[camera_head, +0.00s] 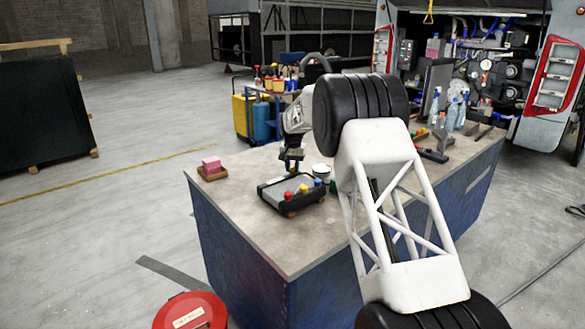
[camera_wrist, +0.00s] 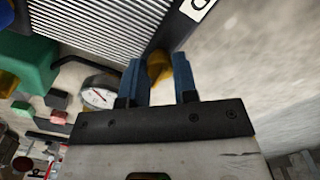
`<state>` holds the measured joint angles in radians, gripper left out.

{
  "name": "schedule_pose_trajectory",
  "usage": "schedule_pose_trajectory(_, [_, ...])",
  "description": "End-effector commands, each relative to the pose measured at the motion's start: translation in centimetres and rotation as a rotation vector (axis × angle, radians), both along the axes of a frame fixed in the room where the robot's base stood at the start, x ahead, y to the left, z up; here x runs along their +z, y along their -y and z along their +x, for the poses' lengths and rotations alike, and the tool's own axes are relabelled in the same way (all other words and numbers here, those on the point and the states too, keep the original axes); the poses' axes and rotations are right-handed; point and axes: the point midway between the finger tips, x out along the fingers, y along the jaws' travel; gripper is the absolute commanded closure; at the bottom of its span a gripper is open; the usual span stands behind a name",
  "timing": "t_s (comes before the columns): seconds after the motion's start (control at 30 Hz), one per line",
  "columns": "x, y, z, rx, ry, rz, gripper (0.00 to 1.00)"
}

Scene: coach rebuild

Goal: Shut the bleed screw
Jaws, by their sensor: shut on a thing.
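A brass-yellow knob (camera_wrist: 158,66), which looks like the bleed screw, sits between the two blue fingers of my gripper (camera_wrist: 158,76) in the wrist view. In the head view my gripper (camera_head: 286,170) points down at the far left edge of a black-edged unit (camera_head: 268,196) on the workbench; the screw cannot be made out there.
A round gauge (camera_wrist: 98,96) and a green block (camera_wrist: 28,64) are left of my fingers in the wrist view. On the workbench (camera_head: 255,240), a pink block (camera_head: 211,163) in a wooden tray stands left, a white tub (camera_head: 322,172) right. Bottles (camera_head: 452,112) stand at the far right.

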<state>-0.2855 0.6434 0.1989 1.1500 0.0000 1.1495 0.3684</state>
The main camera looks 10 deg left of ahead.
Motion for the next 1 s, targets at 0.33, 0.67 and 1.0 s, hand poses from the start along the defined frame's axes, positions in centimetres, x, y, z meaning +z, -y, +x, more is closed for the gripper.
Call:
schedule_pose_trajectory(0.33, [0.07,0.00,0.04,-0.120,0.001,0.000,0.97])
schedule_pose_trajectory(0.67, [0.08,0.00,0.04,-0.130,0.001,0.001,0.97])
schedule_pose_trajectory(1.0, [0.04,0.00,0.02,-0.129,0.001,0.000,0.47])
